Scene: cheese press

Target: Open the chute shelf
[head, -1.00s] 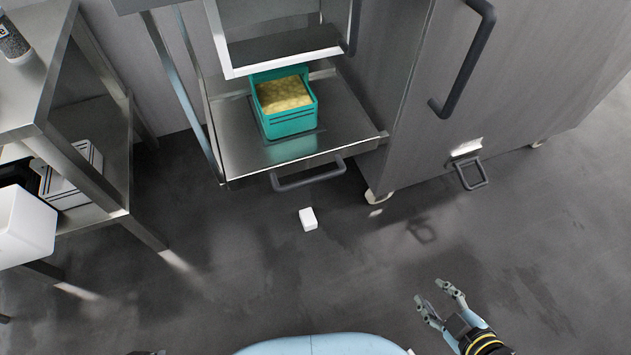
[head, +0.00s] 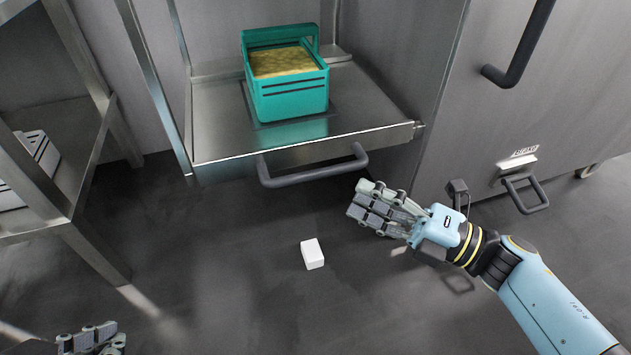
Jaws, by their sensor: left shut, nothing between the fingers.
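A steel shelf (head: 213,139) juts from the cabinet, with a dark bar handle (head: 313,168) on its front edge. I take it to be the chute shelf. A teal slotted mould (head: 290,98) with a yellowish, curd-like filling (head: 283,61) stands upright on it. My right gripper (head: 356,200) is just below and right of the handle's right end in the picture; I see no grip on the handle. Its fingers overlap, so its opening is unclear. My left gripper (head: 90,338) is at the bottom left edge, partly cut off, shut and empty, far from the shelf.
A small white block (head: 312,254) lies on the floor below the handle. A steel rack (head: 62,190) stands at left, holding a white slotted box (head: 27,165). The cabinet at right bears a large dark handle (head: 522,45) and a small latch (head: 525,193).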

